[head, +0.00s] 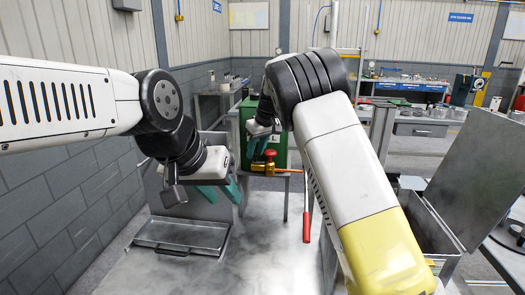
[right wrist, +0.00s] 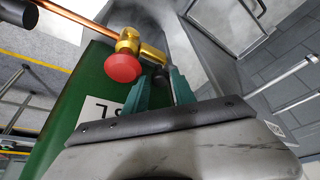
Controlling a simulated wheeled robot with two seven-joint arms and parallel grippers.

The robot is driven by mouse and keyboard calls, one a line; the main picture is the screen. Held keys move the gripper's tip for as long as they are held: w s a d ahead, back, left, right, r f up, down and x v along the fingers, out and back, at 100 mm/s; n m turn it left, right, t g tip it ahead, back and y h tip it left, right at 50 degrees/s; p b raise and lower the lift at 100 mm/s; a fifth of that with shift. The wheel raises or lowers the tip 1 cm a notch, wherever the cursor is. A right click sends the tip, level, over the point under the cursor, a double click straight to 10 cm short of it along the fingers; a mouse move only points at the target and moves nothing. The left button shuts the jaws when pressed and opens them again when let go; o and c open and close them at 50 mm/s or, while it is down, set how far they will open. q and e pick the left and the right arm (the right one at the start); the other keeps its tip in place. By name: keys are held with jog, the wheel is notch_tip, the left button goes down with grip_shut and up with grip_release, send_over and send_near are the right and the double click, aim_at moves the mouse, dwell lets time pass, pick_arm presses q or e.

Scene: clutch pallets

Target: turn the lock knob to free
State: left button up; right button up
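A red round knob (head: 270,154) sits on a brass fitting (head: 262,168) at the front of a green box (head: 277,138). In the right wrist view the red knob (right wrist: 122,67) is left of my right gripper (right wrist: 166,82). There a small dark end of the brass fitting (right wrist: 128,42) lies just beyond the fingertips; I cannot tell if they touch it. The right gripper's teal fingers are apart, with nothing clearly between them; it also shows in the head view (head: 257,148). My left gripper (head: 220,191) is lower left of the knob, fingers apart and empty.
A copper pipe (right wrist: 92,24) runs into the brass fitting. A lever with a red grip (head: 306,226) hangs right of the box. A grey metal tray (head: 182,236) lies below my left gripper. An open metal bin (head: 433,222) stands at the right.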

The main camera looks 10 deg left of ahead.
grip_shut()
jog(key=shift+m, duration=0.3)
jog(key=m, duration=0.1)
jog(key=m+t+h, duration=0.1)
jog(key=m, duration=0.1)
jog(key=shift+s+a+m, duration=0.15)
jog(key=shift+m, duration=0.15)
jog(key=m+h, duration=0.2)
jog(key=m, duration=0.2)
jog(key=shift+a, duration=0.15)
jog(key=m+h, duration=0.1)
jog(key=m, duration=0.4)
jog(key=shift+a+h, duration=0.15)
jog(key=shift+h, duration=0.25)
jog(key=m, duration=0.2)
jog(key=m+h, duration=0.1)
jog(key=m, duration=0.1)
jog(key=shift+a+m+g+h, duration=0.1)
jog(key=shift+m+g+h, duration=0.2)
jog(key=shift+g, duration=0.1)
